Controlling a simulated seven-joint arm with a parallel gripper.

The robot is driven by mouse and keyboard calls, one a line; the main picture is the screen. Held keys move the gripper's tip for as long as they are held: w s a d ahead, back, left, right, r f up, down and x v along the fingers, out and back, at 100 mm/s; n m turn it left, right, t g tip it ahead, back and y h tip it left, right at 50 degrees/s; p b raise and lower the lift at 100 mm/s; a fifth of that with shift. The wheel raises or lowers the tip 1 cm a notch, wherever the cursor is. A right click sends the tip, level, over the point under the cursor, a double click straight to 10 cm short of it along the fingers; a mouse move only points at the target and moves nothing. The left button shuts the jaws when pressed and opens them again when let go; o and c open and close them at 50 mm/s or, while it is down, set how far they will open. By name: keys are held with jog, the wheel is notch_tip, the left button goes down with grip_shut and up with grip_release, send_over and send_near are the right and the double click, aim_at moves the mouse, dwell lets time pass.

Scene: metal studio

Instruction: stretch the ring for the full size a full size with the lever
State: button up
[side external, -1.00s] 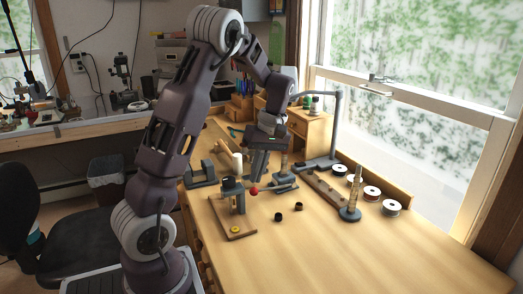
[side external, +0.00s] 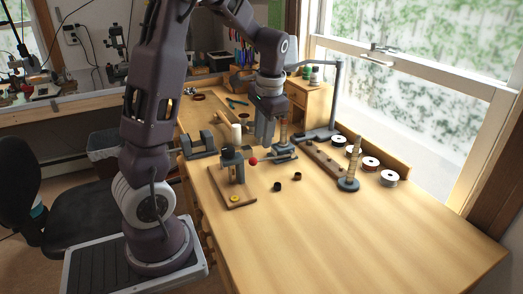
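The ring stretcher, with a banded upright post (side external: 283,130) on a grey base (side external: 284,154), stands on the bench behind the middle. Its lever points left and ends in a red knob (side external: 253,161). My gripper (side external: 264,143) points down just left of the post, above and behind the red knob. The view is too small to show a gap between the fingers, and I see nothing held. A small yellow ring-like piece (side external: 234,198) lies on a wooden board (side external: 243,203) at the front left. I cannot tell if a ring is on the post.
A grey upright fixture (side external: 233,167) stands on the board. A tapered mandrel (side external: 352,160) stands at right, near several spools (side external: 389,178). A lamp arm (side external: 337,95) rises behind. The front right bench is clear.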

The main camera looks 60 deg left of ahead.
aim_at(261, 160)
jog(key=shift+m, duration=0.6)
jog(key=f, duration=0.2)
jog(key=a+f, duration=0.1)
jog(key=f, duration=0.4)
jog(key=shift+a+f, duration=0.15)
jog(key=shift+f, duration=0.05)
grip_shut()
dwell(0.5)
